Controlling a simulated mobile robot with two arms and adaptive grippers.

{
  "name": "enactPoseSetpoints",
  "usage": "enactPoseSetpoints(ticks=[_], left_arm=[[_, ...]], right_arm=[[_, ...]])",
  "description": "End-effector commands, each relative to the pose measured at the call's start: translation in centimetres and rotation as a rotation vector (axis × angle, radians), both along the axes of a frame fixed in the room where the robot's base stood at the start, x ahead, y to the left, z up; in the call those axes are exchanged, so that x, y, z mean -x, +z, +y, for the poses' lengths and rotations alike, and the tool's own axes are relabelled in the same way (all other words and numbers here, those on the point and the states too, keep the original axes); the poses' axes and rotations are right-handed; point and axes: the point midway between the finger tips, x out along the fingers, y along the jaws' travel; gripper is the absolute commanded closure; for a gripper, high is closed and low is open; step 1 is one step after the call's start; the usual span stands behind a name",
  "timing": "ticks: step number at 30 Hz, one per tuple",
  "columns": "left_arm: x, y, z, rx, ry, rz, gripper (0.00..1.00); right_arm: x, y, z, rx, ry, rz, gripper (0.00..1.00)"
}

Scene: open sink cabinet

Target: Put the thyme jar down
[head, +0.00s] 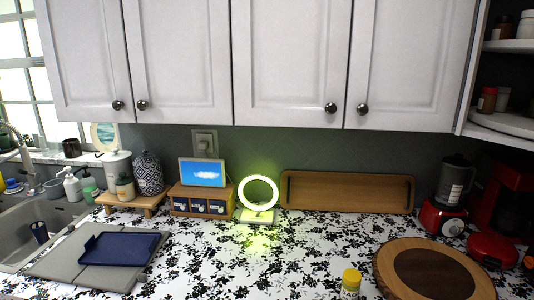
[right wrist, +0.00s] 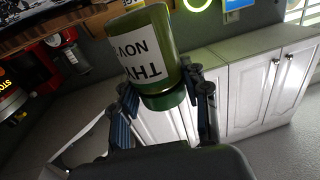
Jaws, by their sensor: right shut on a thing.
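The thyme jar (right wrist: 146,45) shows in the right wrist view, green with a white label whose visible letters begin "THY", upside down in the picture. Its dark green lid (right wrist: 163,98) points toward my gripper. My right gripper (right wrist: 166,92) is shut on the jar near its lid end, one finger on each side. Neither gripper shows in the head view. My left gripper is not in view.
A yellow-lidded jar (head: 351,281) stands on the patterned counter (head: 285,250). A round wooden board (head: 390,264) lies right of it. A lit ring light (head: 258,180) and a wooden tray (head: 346,191) stand along the wall. White cabinets (head: 290,60) hang above. The counter's middle is clear.

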Motion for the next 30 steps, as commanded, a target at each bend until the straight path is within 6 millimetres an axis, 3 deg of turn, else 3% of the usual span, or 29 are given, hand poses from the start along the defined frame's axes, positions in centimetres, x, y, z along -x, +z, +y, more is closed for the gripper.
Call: enactPoseSetpoints(ticks=[6,23,30], left_arm=[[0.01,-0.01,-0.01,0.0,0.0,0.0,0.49],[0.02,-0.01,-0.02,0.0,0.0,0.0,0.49],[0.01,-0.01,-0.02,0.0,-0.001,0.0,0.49]], right_arm=[[1.15,0.54,-0.17,-0.003,-0.019,0.001,0.87],[1.07,0.57,-0.07,-0.001,-0.01,-0.002,0.87],[0.64,0.94,0.76,0.004,0.08,-0.006,0.87]])
